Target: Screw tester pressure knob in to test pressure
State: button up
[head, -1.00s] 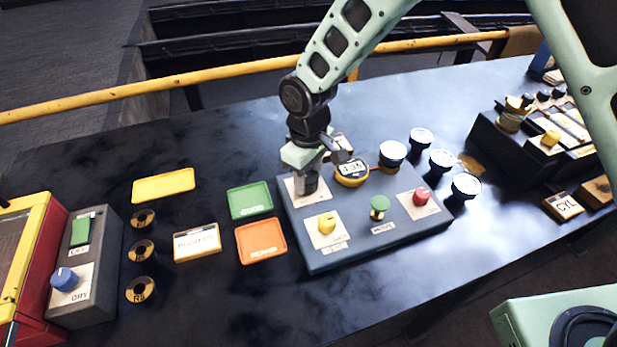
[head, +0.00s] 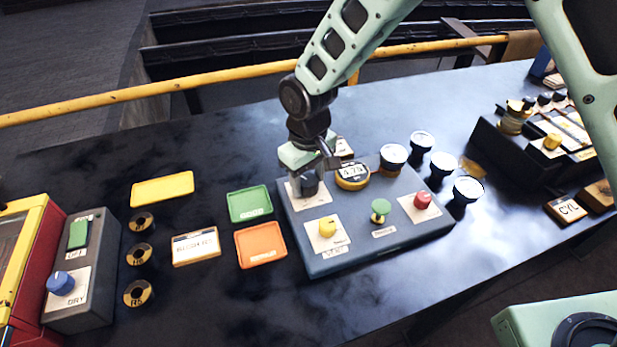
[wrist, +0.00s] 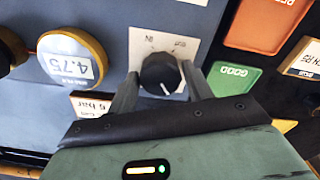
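The tester (head: 365,240) is a blue-grey panel on the dark bench. Its dark pressure knob (wrist: 160,73) stands on a white plate at the panel's back left corner; the plate's lettering is partly hidden. My gripper (head: 312,178) points down at the knob, and in the wrist view (wrist: 155,90) its two fingers stand on either side of it, appearing to grip it.
The panel also carries a yellow knob (head: 327,227), a green knob (head: 380,208) and a red knob (head: 422,199). Several white-faced gauges (head: 393,156) stand behind and right. Green (head: 249,205) and orange (head: 260,245) trays lie left of the panel. A yellow rail (head: 150,93) runs behind the bench.

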aim_at(308, 180)
jog(key=shift+o, duration=0.9)
notch_tip(308, 180, up, 17)
jog(key=b, duration=0.2)
jog(key=shift+r, duration=0.2)
jog(key=s+d+f, duration=0.2)
jog(key=s+d, duration=0.3)
jog(key=s, duration=0.7)
jog(key=s+d+f, duration=0.2)
jog(key=s+d, duration=0.4)
jog(key=s, duration=0.6)
jog(key=shift+d+y, duration=0.3)
jog(key=shift+r, duration=0.1)
